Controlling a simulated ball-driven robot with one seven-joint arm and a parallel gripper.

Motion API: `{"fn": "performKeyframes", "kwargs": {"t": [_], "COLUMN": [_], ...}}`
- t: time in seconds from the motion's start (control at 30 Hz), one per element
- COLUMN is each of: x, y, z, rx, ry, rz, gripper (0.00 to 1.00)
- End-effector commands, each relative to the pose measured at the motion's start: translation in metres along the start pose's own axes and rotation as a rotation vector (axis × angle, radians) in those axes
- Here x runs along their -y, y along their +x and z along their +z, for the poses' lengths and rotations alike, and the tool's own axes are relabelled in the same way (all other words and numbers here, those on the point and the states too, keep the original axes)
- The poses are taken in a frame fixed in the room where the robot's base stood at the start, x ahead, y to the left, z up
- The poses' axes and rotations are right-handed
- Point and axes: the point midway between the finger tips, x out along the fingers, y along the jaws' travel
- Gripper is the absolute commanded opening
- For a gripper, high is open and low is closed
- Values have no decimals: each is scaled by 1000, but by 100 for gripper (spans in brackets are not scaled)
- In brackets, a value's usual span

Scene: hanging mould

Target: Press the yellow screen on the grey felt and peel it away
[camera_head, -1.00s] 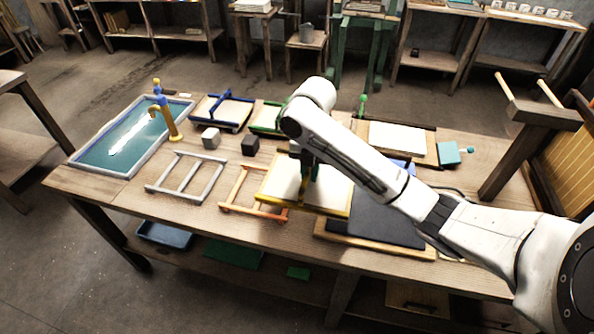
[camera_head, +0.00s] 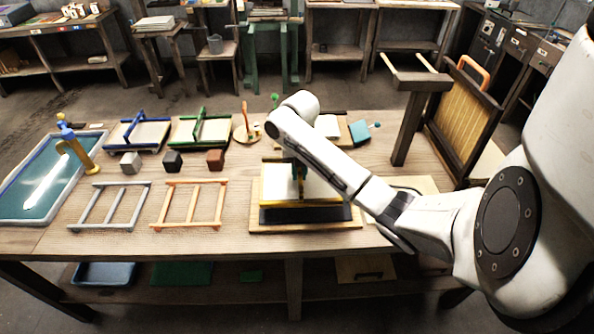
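The yellow screen (camera_head: 277,203), a white sheet in a yellow frame, is over the grey felt (camera_head: 305,215). The felt is a dark pad on a wooden board (camera_head: 262,227), and only its front strip shows below the screen's front edge. I cannot tell whether the screen touches the felt or hangs just above it. My gripper (camera_head: 298,185) points down at the middle of the screen and appears shut on its handle. The handle and fingertips are mostly hidden by the wrist and blend together.
Left of the board lie an orange rack (camera_head: 167,205) and a grey rack (camera_head: 87,206). Behind are a blue screen (camera_head: 123,147), a green screen (camera_head: 182,145) and several small blocks (camera_head: 216,160). A water tray (camera_head: 14,222) is far left. A wooden stand (camera_head: 407,125) rises at right.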

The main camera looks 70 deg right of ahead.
Motion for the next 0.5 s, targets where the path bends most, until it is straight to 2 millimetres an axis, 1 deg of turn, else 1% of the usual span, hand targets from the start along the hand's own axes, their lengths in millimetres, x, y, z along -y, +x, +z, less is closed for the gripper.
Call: {"fn": "performKeyframes", "kwargs": {"t": [0.03, 0.2, 0.4, 0.5], "x": [0, 0, 0, 0], "y": [9, 28, 48, 55], "z": [0, 0, 0, 0], "rx": [0, 0, 1, 1], "ry": [0, 0, 0, 0], "rz": [0, -1, -1, -1], "gripper": [0, 0, 0, 0]}}
